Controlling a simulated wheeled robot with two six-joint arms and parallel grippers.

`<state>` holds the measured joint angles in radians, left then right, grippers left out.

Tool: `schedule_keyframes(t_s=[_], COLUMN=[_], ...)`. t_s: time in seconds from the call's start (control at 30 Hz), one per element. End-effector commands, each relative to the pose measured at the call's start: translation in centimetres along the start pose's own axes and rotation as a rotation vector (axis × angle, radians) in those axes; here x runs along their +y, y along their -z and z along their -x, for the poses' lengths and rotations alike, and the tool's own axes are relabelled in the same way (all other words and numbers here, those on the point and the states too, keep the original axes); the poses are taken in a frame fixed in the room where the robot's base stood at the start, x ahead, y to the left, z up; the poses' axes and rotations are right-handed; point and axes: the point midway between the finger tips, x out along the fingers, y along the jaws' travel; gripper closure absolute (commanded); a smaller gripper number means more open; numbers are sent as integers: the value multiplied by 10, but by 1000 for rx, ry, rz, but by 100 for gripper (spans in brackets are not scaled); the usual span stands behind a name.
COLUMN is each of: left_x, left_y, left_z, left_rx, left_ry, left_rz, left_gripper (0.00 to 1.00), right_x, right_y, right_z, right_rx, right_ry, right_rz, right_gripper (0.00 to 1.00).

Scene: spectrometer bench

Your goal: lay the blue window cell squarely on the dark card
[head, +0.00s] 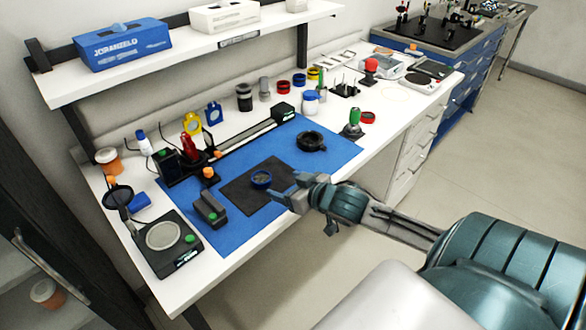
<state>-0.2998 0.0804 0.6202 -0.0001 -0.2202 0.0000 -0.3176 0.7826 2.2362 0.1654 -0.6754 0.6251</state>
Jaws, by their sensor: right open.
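The blue window cell (261,179), a short round piece with a blue rim and a darker middle, sits on the dark card (240,200). It lies towards the card's upper right part, inside the card's edges. Whether it lies perfectly flat is too small to tell. My right gripper (281,189) is open and empty, just right of the cell, with its fingers pointing left towards it and a small gap between. The gripper hides the card's right edge. My left gripper does not show.
The card lies on a blue mat (235,232). A dark grey block (209,210) stands left of the card, and a black ring mount (311,141) stands behind it. A round-plated device (165,240) is at the front left.

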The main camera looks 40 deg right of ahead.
Motion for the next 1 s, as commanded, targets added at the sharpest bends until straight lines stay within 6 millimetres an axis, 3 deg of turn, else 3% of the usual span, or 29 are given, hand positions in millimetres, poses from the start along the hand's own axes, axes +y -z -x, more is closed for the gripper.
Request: schedule_keyframes(t_s=[0.3, 1.0], left_x=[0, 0], left_y=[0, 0], left_z=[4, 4], left_rx=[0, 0], left_ry=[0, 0], left_rz=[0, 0], left_gripper=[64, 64], right_x=[-1, -1], right_y=[0, 1], right_z=[21, 21], right_rx=[0, 0], right_ry=[3, 2], right_rz=[0, -1], right_gripper=[27, 27])
